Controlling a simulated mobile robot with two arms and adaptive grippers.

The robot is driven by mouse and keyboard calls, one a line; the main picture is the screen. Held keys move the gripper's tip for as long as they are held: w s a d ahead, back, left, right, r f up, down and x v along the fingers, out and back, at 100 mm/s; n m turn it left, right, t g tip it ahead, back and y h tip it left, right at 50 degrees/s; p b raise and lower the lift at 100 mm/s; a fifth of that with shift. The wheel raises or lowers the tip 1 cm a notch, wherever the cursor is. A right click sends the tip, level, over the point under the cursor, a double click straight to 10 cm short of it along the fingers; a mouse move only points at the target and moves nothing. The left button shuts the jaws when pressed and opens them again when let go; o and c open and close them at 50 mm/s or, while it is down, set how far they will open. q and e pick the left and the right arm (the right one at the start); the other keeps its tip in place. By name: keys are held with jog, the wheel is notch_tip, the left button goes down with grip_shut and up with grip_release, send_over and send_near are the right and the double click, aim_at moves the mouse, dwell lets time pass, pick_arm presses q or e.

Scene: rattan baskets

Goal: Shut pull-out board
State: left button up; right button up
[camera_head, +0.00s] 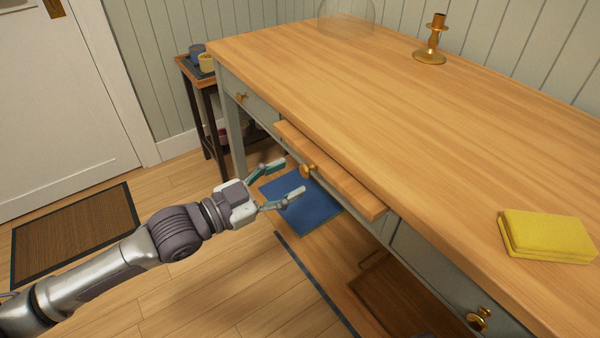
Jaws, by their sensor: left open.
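The pull-out board (338,179) is a flat wooden board sticking out from under the table top, at the middle of the front. A round brass knob (308,171) sits on its front edge. My left gripper (289,179) is open, with its two fingers spread just in front of the knob. From this view I cannot tell whether a finger touches the knob. My right gripper is not in view.
The wooden table top (400,90) holds a yellow sponge-like block (547,236), a brass candlestick (432,40) and a glass dome (346,14). Drawers with brass knobs flank the board. A blue item (305,212) lies below. A small side table (190,72) stands behind.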

aim_at(302, 172)
pick_arm(q)
jog(key=shift+x, duration=1.85)
grip_shut()
